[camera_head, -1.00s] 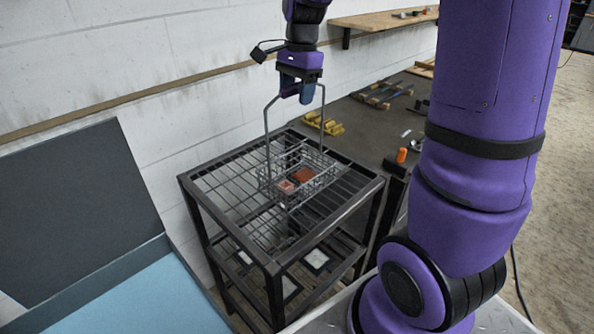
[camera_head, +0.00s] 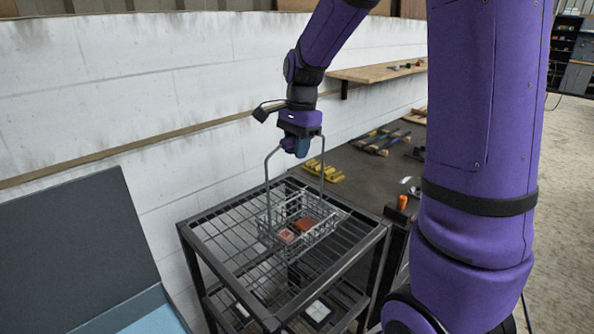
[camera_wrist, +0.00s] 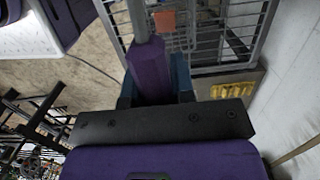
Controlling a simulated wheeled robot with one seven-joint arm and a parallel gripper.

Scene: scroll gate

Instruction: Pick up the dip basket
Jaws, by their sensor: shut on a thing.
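The dip basket (camera_head: 321,233) is a grey wire basket with a tall looped handle, seen in the head view over the slatted top of a black metal rack (camera_head: 225,245). It looks upright and holds a pinkish block (camera_head: 287,236) and a red-orange block (camera_head: 305,224). My gripper (camera_head: 297,152) is shut on the top of the handle, above the basket. I cannot tell whether the basket's bottom touches the slats. In the wrist view, my gripper's blue fingers (camera_wrist: 155,88) close around the handle, and the basket's wires show behind them.
A grey-blue open-lidded container (camera_head: 75,250) stands at the left. A white wall runs close behind the rack. Yellow pieces (camera_head: 325,172) and several tools lie on a dark surface to the right. A wooden shelf (camera_head: 375,73) juts from the wall.

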